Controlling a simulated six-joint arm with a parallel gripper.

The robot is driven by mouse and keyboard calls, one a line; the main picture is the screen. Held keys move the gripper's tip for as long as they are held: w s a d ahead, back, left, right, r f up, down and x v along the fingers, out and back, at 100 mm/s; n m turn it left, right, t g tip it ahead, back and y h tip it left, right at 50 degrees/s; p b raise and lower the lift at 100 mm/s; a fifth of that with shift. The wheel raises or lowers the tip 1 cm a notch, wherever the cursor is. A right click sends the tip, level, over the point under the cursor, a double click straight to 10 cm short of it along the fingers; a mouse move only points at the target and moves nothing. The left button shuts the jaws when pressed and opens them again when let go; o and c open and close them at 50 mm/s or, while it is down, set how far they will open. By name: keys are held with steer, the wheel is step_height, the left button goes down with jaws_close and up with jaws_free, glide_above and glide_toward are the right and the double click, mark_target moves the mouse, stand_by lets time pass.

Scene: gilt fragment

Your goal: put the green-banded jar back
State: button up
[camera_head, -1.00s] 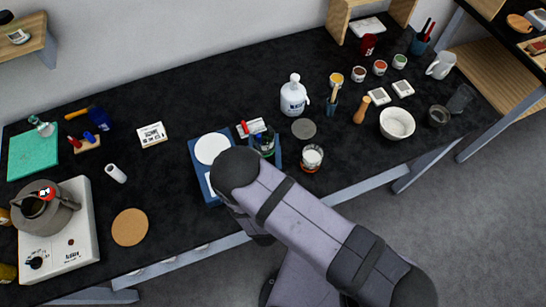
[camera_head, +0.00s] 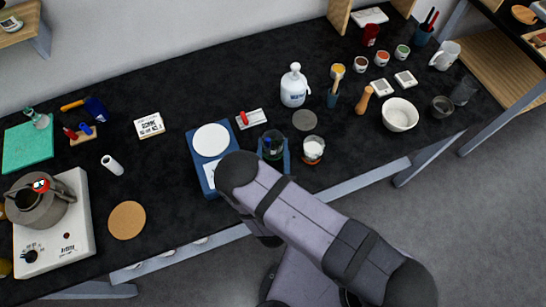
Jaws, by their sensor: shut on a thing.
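A dark, see-through glass jar with a green tint, which looks like the green-banded jar (camera_head: 271,143), shows just past the end of my arm. My gripper (camera_head: 266,156) is mostly hidden under my arm, and its fingertips are not clear. It appears shut on this jar, above or at a blue surface (camera_head: 286,163) right of the arm. I cannot tell how high the jar is held. A glass jar with white contents and an orange-red band (camera_head: 313,150) stands close to its right.
A blue scale with a white round plate (camera_head: 211,139) lies left of the arm. Small jars (camera_head: 382,58) stand at far right. Free table lies around the cork disc (camera_head: 127,220).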

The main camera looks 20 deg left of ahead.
mark_target(273, 158)
steer(key=shift+f+b, duration=1.4)
steer(key=shift+f, duration=0.65)
steer(key=shift+f, duration=0.1)
steer(key=o, duration=1.2)
steer(key=shift+p+v, duration=0.3)
steer(key=shift+v, duration=5.75)
steer(key=shift+w, duration=0.1)
